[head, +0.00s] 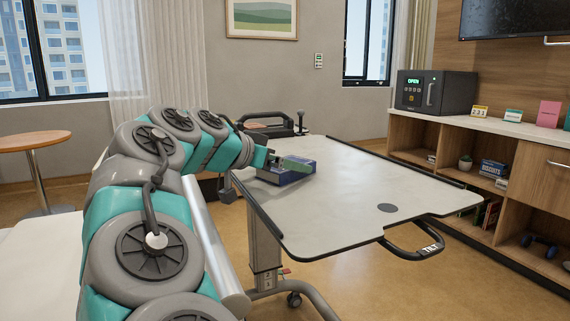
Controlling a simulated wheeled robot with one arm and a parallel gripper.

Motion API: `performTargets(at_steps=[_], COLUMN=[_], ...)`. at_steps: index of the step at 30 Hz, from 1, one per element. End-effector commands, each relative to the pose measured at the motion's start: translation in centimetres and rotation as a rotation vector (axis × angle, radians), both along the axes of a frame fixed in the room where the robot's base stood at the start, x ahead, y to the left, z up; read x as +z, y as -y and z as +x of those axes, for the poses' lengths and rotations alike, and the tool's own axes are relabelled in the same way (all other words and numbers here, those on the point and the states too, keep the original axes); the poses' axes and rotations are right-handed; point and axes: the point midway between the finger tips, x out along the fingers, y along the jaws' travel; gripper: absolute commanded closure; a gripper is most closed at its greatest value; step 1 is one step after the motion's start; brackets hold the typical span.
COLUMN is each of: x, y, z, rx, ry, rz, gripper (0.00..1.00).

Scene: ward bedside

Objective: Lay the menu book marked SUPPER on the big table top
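The big table top (345,208) is a pale overbed table top with a black rim, in the middle of the head view. A blue book-like object (296,176) with a green patch on top lies at or just above its far left part. Any marking on it is too small to read, so I cannot tell if it is the SUPPER menu book. My gripper (270,160) is at the left side of this object, at the table's left edge. The fingers are too small and partly hidden to show whether they grip it.
A handle marked TILT (425,247) juts from the table's near right corner. A wooden shelf unit (520,152) with a dark safe (436,92) stands at right. A round side table (30,141) is at left. Most of the table top is clear.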

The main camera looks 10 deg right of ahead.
Motion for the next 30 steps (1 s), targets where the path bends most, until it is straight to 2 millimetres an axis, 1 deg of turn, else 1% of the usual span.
performTargets(at_steps=[5,12,16,21,30], x=[1.2,3.1,3.9,4.4,4.6], y=[-2.3,-6.1,-7.8,-8.9,-9.2], z=[-1.4,-3.9,-5.1,-5.9,-6.2], rx=[0.004,0.005,0.005,0.002,0.000], ry=[0.002,0.002,0.002,0.000,0.000], rz=[-0.001,-0.002,-0.002,0.000,0.000], gripper=[0.00,0.00,0.00,0.00,0.00])
